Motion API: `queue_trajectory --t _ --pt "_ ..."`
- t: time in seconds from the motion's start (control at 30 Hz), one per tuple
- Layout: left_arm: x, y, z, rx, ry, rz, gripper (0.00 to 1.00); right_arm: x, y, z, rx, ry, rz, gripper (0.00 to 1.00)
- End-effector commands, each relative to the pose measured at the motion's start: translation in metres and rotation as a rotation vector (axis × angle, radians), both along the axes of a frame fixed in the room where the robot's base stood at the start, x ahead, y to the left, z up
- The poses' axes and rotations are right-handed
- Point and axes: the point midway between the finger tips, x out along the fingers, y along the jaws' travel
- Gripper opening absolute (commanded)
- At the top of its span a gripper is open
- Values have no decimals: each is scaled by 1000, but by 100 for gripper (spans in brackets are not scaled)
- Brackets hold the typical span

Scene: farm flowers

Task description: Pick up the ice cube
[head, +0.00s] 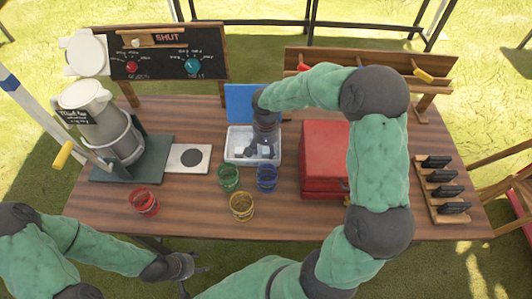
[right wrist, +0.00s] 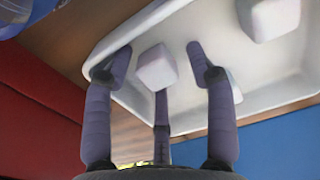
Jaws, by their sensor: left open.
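A white ice cube (right wrist: 155,68) lies in the white tray (right wrist: 110,45) in the right wrist view. A second cube (right wrist: 270,18) lies at the upper right, and another (right wrist: 234,86) is partly hidden behind the right finger. My right gripper (right wrist: 160,62) is open, with its fingers spread around the first cube and gaps at its sides. In the head view my right gripper (head: 265,146) reaches down into the tray (head: 231,150) and hides part of its contents. My left gripper (head: 190,275) is open and empty beyond the table's front edge.
A red box (head: 323,165) is close on the right, a blue panel (head: 240,101) behind. A white board with a dark disc (head: 188,158) lies left.

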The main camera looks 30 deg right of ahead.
Motion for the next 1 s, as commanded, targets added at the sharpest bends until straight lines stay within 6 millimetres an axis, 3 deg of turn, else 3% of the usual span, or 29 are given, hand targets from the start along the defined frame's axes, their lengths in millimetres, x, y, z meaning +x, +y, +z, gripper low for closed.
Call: queue_trajectory --t 0.03,0.1,0.13,0.63,0.87,1.0 --pt "0 0 0 0 0 0 57 0 0 0 0 0 0 40" --pt "0 0 0 0 0 0 57 0 0 0 0 0 0 20" --pt "0 0 0 0 0 0 57 0 0 0 0 0 0 15" --pt "0 0 4 0 0 0 57 0 0 7 0 -1 0 15" --pt "0 0 20 0 0 0 57 0 0 35 0 -2 1 15" --pt "0 0 29 0 0 0 57 -12 15 57 0 -4 5 15"
